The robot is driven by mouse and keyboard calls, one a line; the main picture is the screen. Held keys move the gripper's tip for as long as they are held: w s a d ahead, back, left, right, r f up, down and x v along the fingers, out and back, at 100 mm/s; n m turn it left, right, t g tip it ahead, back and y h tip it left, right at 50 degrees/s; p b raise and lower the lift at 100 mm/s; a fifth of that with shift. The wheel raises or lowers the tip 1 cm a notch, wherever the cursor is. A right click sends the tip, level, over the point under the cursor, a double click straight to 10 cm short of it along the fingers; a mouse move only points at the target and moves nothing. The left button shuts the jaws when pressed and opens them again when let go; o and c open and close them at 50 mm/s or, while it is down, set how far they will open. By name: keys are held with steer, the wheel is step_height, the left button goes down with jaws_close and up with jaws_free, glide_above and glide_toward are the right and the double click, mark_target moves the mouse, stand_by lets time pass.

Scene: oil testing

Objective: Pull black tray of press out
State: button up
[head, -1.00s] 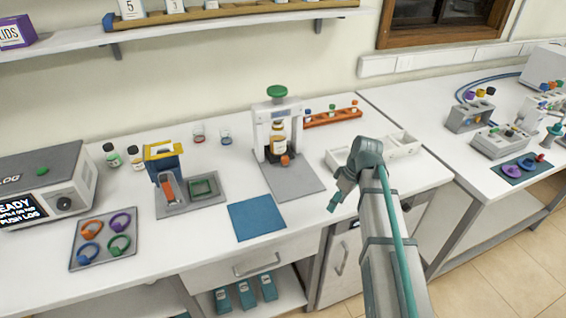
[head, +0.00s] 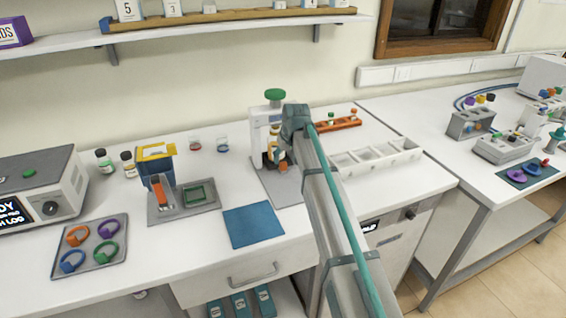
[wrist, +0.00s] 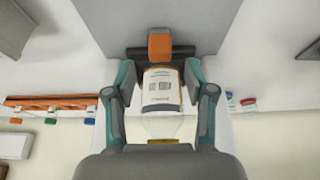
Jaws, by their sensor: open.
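The white press (head: 262,117) with a green top knob (head: 275,94) stands on a grey plate (head: 268,186). In the wrist view, its black tray (wrist: 188,52) has an orange handle (wrist: 160,43) at the front middle. A clear bottle (wrist: 163,90) with a white label stands at the tray. My gripper (wrist: 160,76) is open, with one finger on each side of the bottle and the fingertips just short of the handle.
A blue mat (head: 254,225) lies in front of the press. An orange rack (head: 340,124) and a white compartment tray (head: 378,157) stand to the right. The shelf is above.

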mark_target(283, 163)
steer(key=shift+p+x, duration=0.35)
steer(key=shift+x, duration=1.9)
jaws_close()
